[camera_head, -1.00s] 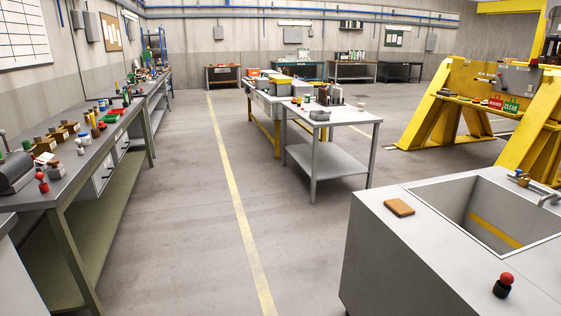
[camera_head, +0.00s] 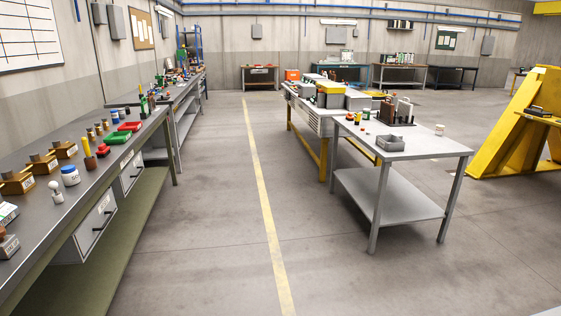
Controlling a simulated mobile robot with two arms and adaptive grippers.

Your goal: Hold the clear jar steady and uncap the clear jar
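No clear jar can be made out for certain. A small pale jar or cup (camera_head: 439,130) stands alone near the far right corner of the grey table (camera_head: 425,150); it is too small to tell whether it is clear or capped. A white jar with a blue lid (camera_head: 70,177) stands upright on the long left workbench (camera_head: 120,150). Neither of my grippers is in view.
Red and green trays (camera_head: 115,137) and several blocks lie on the left bench. A yellow stand (camera_head: 515,130) is at right. The floor around the yellow line (camera_head: 265,200) is clear.

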